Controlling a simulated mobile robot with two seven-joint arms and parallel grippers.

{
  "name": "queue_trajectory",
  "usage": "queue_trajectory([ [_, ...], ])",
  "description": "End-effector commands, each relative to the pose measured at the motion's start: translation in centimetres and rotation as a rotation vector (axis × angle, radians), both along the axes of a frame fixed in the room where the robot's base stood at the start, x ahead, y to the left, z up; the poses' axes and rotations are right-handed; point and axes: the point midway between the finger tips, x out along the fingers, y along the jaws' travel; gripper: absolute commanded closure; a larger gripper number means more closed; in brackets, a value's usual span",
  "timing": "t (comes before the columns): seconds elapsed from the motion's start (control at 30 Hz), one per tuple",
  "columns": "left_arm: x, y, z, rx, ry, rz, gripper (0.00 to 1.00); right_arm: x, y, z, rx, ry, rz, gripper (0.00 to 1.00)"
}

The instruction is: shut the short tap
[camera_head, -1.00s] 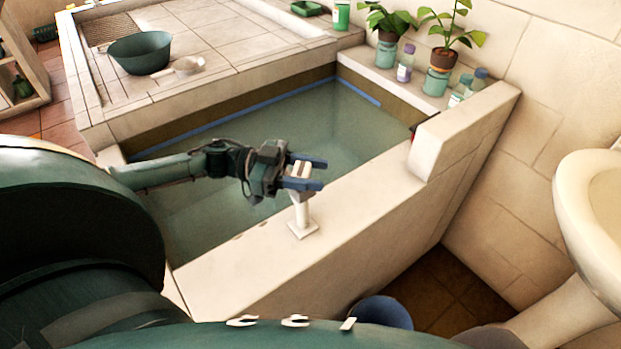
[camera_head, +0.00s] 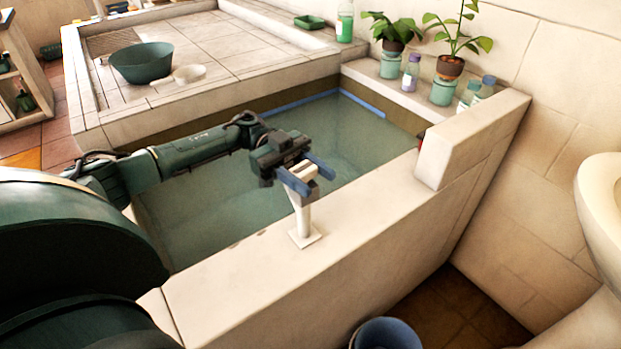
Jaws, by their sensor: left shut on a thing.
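The short tap (camera_head: 303,222) is a white post on a square base, standing upright on the near rim of the basin (camera_head: 230,278). My left gripper (camera_head: 306,175) reaches across the water from the left. Its blue fingers are at the top of the tap, one on each side, and it is shut on the tap's head. The fingers partly hide the head, so how far it is turned cannot be told. My right gripper is not in view.
Water fills the basin. A raised block (camera_head: 470,138) stands on the rim to the right, with bottles (camera_head: 411,73) and potted plants (camera_head: 450,67) behind. A green bowl (camera_head: 141,62) and a scoop (camera_head: 190,74) lie on the tiled ledge. A blue bucket (camera_head: 386,334) stands below.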

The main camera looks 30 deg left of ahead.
Motion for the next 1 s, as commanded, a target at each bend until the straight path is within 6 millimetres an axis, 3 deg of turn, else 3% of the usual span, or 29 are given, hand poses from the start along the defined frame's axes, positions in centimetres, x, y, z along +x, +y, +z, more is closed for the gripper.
queue_trajectory([
  [0.43, -0.07, -0.13, 0.05, -0.004, 0.001, -0.012, 0.81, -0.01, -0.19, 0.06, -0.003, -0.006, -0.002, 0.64],
  [0.47, -0.07, -0.13, 0.05, -0.004, 0.001, -0.012, 0.57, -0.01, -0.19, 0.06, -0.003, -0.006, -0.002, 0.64],
  [0.7, -0.05, -0.08, 0.02, -0.003, 0.001, -0.010, 0.37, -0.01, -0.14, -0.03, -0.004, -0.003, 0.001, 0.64],
  [1.0, 0.08, 0.21, -0.03, -0.001, 0.000, -0.008, 0.36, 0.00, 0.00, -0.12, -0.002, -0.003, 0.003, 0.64],
])
